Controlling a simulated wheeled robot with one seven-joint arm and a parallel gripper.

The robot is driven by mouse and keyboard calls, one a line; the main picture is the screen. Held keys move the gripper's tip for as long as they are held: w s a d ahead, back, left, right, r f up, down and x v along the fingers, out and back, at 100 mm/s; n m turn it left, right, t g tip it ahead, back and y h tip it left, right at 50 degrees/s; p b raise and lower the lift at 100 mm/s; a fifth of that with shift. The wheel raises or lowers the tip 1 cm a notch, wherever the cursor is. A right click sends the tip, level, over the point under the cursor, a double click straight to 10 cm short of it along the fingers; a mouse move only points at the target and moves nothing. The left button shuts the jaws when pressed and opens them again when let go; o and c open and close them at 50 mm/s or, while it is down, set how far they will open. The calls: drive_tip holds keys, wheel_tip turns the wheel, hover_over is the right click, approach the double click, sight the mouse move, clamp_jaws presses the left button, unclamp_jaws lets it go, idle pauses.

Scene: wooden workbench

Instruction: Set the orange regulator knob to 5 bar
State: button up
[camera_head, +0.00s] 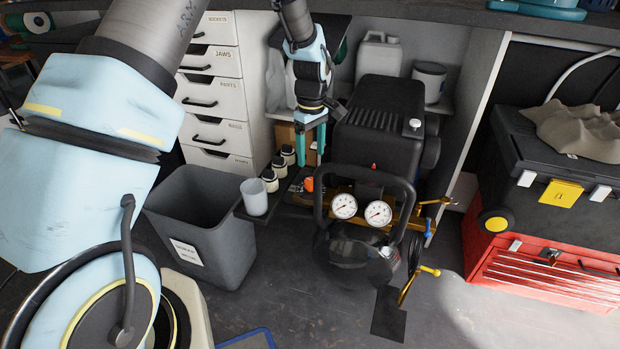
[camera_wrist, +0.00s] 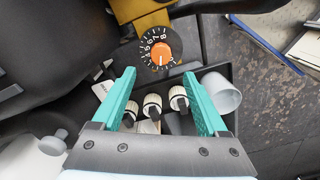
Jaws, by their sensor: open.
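The orange regulator knob (camera_head: 308,184) sits on the black compressor (camera_head: 375,140), left of its two gauges. In the wrist view the knob (camera_wrist: 161,54) is round, inside a black dial (camera_wrist: 147,42) with white numbers. A pale mark shows on the knob's lower part; I cannot tell its exact setting. My gripper (camera_head: 311,146) is open and empty, with teal fingers pointing down above and behind the knob. In the wrist view my gripper (camera_wrist: 159,74) has its fingertips apart, one to each side below the knob, not touching it.
The gauges (camera_head: 343,206) (camera_head: 378,213) have white faces. A black tray (camera_wrist: 215,72) beside the knob holds several white-and-black bottles (camera_wrist: 152,106) and a white cup (camera_wrist: 221,93). The compressor's black handle (camera_head: 409,200) rises right of the knob. A grey bin (camera_head: 203,230) stands left.

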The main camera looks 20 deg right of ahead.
sight(311, 180)
wheel_tip(311, 180, down, 9)
drive_tip(key=shift+f+b, duration=0.1)
drive_tip(key=shift+b, duration=0.25)
drive_tip(key=shift+a, duration=0.1)
clamp_jaws()
idle(0.5)
